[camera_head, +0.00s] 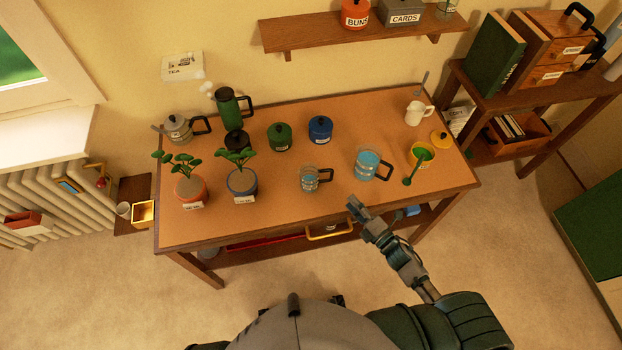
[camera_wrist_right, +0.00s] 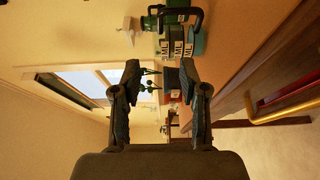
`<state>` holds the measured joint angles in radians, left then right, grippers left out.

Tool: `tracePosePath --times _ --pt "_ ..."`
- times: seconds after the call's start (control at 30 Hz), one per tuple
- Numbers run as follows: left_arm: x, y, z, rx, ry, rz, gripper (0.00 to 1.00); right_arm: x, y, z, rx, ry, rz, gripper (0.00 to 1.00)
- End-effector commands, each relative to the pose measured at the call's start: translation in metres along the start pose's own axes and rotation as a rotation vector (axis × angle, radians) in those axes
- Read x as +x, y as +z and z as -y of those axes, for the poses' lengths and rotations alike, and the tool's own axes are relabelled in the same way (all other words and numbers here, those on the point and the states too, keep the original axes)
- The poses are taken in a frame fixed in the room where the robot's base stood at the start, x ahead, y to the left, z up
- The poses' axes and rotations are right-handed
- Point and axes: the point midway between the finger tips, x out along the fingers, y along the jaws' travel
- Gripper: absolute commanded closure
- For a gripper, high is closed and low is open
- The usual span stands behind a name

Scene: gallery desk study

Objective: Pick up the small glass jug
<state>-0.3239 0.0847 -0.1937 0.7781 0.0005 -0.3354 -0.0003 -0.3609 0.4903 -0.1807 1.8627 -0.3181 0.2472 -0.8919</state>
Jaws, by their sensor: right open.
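The small glass jug (camera_head: 308,180), with a dark handle on its right and bluish contents, stands upright on the desk near its front edge. A larger glass jug (camera_head: 367,162) with blue contents stands to its right and a little farther back. My right gripper (camera_head: 354,206) is at the desk's front edge, to the right of and nearer than the small jug, and apart from it. In the right wrist view my right gripper (camera_wrist_right: 159,82) has its fingers spread with nothing between them. I cannot clearly pick out the small jug there. My left gripper is not in view.
The wooden desk (camera_head: 300,225) has a potted plant (camera_head: 242,182) left of the small jug. Green (camera_head: 279,136) and blue (camera_head: 320,129) lidded jars stand behind it. A yellow cup (camera_head: 421,154) with a green spoon is at right. Clear desk surface lies around the small jug.

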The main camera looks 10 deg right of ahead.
Motion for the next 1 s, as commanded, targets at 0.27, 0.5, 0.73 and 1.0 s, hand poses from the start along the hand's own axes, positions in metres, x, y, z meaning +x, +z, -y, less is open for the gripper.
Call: tracePosePath --times 0.27,0.5,0.73,1.0 --pt "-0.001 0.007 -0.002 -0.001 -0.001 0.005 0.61 0.066 0.004 -0.001 0.004 0.003 0.003 0.57" --pt "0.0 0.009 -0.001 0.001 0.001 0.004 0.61 0.1 0.0 0.0 0.003 -0.002 0.003 0.57" --pt "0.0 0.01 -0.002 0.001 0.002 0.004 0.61 0.125 -0.001 -0.001 0.001 0.0 0.003 0.57" --pt "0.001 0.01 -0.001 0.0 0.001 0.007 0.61 0.158 0.002 0.001 0.005 -0.001 0.003 0.57"
